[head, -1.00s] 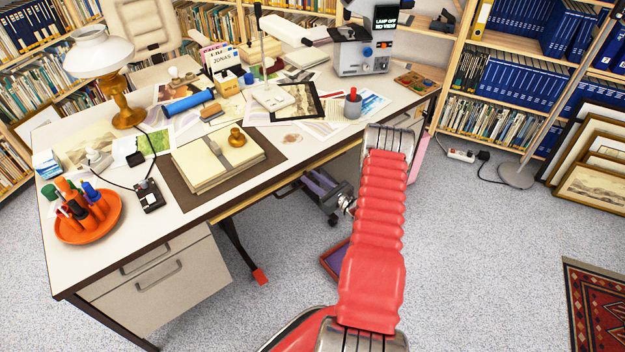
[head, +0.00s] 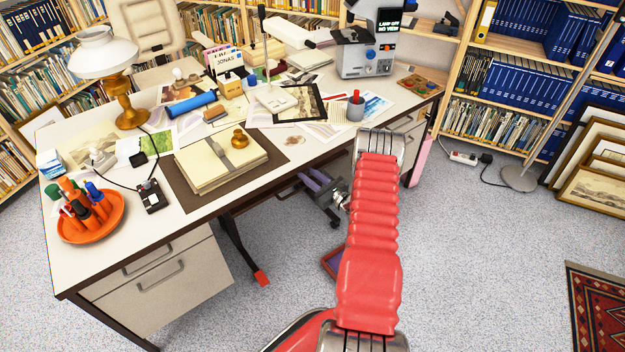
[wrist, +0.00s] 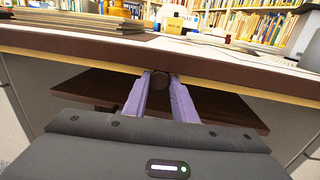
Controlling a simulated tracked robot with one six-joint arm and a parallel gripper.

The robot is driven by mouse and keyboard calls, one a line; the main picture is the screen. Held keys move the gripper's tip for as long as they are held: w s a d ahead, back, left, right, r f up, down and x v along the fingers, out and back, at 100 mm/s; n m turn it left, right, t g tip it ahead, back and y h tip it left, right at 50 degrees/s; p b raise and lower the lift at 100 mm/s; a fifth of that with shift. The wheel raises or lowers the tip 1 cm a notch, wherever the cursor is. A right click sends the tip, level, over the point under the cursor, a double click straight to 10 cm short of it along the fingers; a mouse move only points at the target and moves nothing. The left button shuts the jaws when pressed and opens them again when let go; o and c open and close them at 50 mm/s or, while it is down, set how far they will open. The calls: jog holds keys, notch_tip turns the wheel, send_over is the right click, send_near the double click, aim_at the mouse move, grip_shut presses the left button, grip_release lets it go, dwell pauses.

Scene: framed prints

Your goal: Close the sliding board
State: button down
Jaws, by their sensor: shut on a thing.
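In the head view my gripper (head: 320,184) is at the desk's front edge, partly hidden by my red-sleeved arm.
The desk (head: 300,158) carries a stack of papers (head: 225,160), an orange pen dish (head: 90,220), a lamp (head: 110,60) and a microscope (head: 365,55). A drawer unit (head: 165,285) stands under its left end. Framed prints (head: 590,185) lean at the right.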

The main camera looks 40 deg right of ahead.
jog(key=shift+w, duration=0.2)
jog(key=c, duration=1.5)
grip_release()
jog(key=shift+o, duration=0.2)
jog(key=s, duration=1.3)
jog(key=shift+s+d, duration=0.2)
jog(key=shift+s, duration=0.2)
